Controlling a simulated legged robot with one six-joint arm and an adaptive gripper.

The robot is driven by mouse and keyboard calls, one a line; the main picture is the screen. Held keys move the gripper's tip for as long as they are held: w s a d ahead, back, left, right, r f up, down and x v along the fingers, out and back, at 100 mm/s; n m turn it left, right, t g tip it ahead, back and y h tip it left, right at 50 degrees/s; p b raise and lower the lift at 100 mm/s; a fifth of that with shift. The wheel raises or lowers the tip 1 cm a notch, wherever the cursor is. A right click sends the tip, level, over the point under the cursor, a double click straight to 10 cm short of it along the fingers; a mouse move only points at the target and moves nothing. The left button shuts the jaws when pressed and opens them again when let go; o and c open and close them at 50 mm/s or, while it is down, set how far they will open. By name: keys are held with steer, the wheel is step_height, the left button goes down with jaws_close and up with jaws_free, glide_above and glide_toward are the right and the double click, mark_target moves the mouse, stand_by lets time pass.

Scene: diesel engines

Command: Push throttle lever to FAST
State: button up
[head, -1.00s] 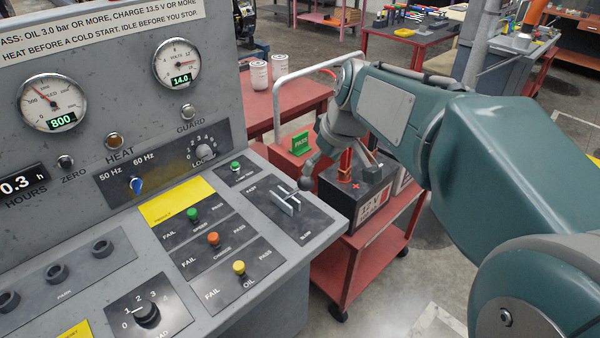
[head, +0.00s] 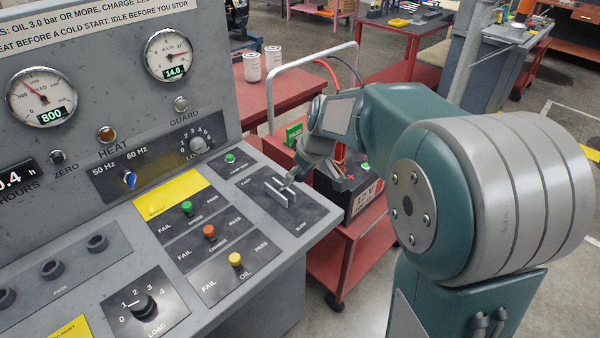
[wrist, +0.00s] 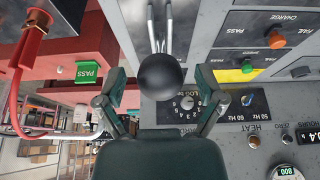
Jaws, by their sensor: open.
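The throttle lever (head: 280,191) stands on a black plate with FAST at its upper left and SLOW at its lower right. It shows in the wrist view as metal bars with a round black knob (wrist: 160,76). My gripper (wrist: 160,92) is open, with one finger on each side of the knob in that view. I cannot tell whether either finger touches it. In the head view my gripper (head: 299,170) is just above and right of the lever, its fingertips small and partly hidden. The speed gauge (head: 41,97) reads 800.
Right of the console a red cart (head: 352,262) carries a battery (head: 366,195) and a green PASS sign (head: 294,132), close to my arm.

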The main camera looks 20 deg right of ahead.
steer(key=shift+f, duration=0.1)
jaws_close()
